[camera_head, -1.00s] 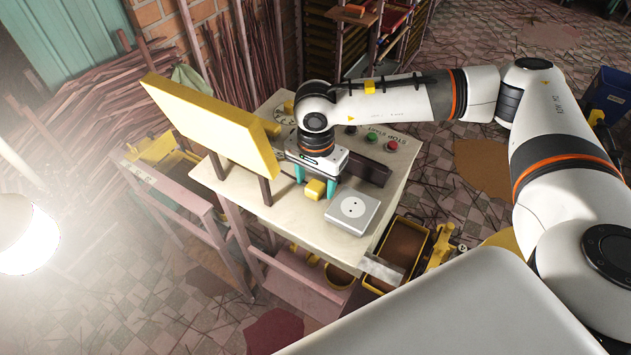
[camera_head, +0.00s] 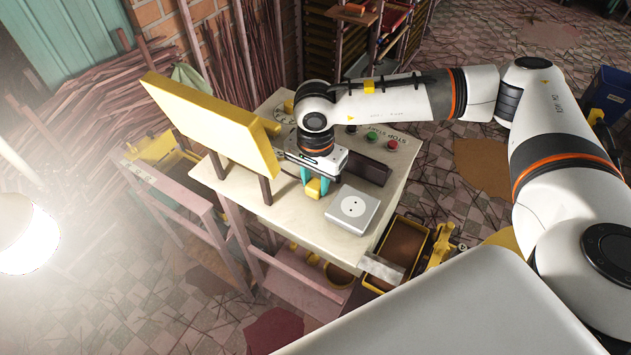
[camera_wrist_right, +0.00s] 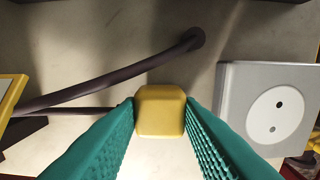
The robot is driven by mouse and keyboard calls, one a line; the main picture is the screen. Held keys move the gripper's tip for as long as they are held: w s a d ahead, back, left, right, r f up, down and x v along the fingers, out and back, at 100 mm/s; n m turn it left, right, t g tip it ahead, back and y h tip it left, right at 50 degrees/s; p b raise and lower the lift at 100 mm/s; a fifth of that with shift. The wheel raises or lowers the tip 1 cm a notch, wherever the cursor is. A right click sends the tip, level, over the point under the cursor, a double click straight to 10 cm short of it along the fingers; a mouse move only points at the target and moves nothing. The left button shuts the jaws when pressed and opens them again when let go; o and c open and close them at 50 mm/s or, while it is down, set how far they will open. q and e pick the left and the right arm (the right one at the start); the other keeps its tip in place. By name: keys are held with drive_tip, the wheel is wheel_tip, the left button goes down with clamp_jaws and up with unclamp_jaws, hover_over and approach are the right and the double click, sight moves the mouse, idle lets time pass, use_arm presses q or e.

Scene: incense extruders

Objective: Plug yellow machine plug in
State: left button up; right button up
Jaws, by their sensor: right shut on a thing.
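The yellow plug (camera_head: 314,188) is between the teal fingers of my right gripper (camera_head: 314,178), at the table top. In the right wrist view the plug (camera_wrist_right: 160,110) sits squarely between the fingertips of the right gripper (camera_wrist_right: 160,112), which are shut on its two sides. The plug's pins are hidden. The light grey socket box (camera_head: 353,208) lies on the table to the right of the plug, apart from it. My left gripper is not in view.
The pale table (camera_head: 330,235) carries a yellow panel (camera_head: 215,125) at left and a dark block (camera_head: 370,168) behind the socket. Red and green buttons (camera_head: 382,140) are at the back. A dark cable (camera_wrist_right: 110,85) runs beside the plug.

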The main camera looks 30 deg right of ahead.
sight(315, 184)
wheel_tip(315, 184, up, 18)
drive_tip(key=b, duration=0.5)
drive_tip(key=shift+f, duration=0.15)
